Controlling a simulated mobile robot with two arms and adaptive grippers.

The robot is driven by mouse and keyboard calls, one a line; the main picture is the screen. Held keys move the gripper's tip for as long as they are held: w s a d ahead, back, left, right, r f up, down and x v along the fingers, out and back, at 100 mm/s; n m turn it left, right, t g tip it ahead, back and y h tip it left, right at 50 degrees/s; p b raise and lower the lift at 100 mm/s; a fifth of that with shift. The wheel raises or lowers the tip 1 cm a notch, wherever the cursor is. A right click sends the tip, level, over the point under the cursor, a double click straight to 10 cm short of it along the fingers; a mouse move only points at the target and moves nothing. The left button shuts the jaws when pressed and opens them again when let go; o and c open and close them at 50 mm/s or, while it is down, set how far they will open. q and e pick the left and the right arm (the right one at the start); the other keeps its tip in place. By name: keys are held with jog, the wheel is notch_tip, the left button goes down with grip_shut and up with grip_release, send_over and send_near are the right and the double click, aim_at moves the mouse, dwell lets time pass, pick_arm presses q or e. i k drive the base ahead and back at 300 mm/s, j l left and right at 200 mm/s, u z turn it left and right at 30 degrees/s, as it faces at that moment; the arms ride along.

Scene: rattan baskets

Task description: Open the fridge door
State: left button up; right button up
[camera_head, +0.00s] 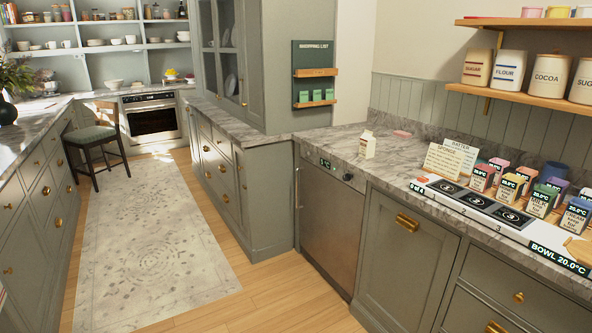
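An under-counter appliance with a stainless steel door (330,222) stands below the marble counter, right of centre; it looks like the fridge. Its door is shut. A thin vertical bar handle (298,188) runs along the door's left edge. A small lit display (325,163) and a dark knob (348,177) sit on the strip above the door. Neither of my grippers shows in the head view.
Green cabinets (405,262) flank the appliance on its right, and a cabinet block (265,200) stands close on its left. A carton (367,145) stands on the counter above. Wooden floor (285,300) lies clear in front. A stool (98,140) is far left.

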aim_at(332, 212)
jog(key=i+j+u, duration=0.2)
jog(key=i, duration=1.95)
jog(key=l, duration=0.15)
